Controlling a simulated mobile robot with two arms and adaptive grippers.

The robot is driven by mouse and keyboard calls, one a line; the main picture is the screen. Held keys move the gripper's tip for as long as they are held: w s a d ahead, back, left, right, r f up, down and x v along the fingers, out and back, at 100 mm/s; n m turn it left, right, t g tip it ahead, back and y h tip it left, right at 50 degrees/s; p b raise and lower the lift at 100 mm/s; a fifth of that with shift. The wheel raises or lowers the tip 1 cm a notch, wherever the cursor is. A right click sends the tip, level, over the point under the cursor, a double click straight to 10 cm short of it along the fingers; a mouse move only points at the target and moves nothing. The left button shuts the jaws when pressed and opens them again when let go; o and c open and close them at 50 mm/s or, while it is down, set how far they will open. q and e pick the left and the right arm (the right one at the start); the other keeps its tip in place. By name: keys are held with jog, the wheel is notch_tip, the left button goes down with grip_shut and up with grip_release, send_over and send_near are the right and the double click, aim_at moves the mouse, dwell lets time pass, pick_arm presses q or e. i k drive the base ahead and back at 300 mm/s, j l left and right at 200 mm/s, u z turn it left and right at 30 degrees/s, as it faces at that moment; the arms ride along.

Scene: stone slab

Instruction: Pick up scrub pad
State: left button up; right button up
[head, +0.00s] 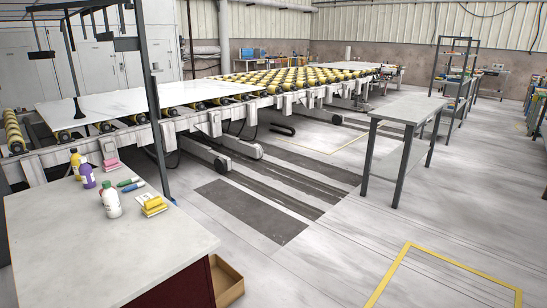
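Several small items stand on the pale-topped counter (95,245) at the lower left. A small green item (124,182) and a blue-green item (134,187) lie side by side in the middle of the group. A stack of yellow pads or sponges (153,205) lies nearer the counter's right edge. A pink item (111,165) lies at the back. They are too small to tell for certain which is the scrub pad. Neither of my grippers shows in the head view.
A white bottle (112,203), a purple bottle (88,176) and a yellow bottle (76,160) stand left of the pads. A dark post (156,125) rises behind the counter. An open cardboard box (228,284) sits on the floor beside it. The counter's front is clear.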

aim_at(112, 163)
jog(key=i+l+z, duration=0.15)
jog(key=i+z, duration=0.2)
jog(key=i, duration=0.3)
jog(key=i+z, duration=0.35)
jog(key=i, duration=0.25)
jog(key=i+j+z, duration=0.2)
jog(key=i+z, duration=0.15)
jog(key=i, duration=0.3)
jog(key=i+j+u, duration=0.1)
jog(key=i+u, duration=0.3)
jog(key=i, duration=0.25)
jog(key=i+u, duration=0.4)
jog(key=i, duration=0.25)
jog(key=i+l+u, duration=0.4)
jog(key=i, duration=0.2)
jog(key=j, duration=0.05)
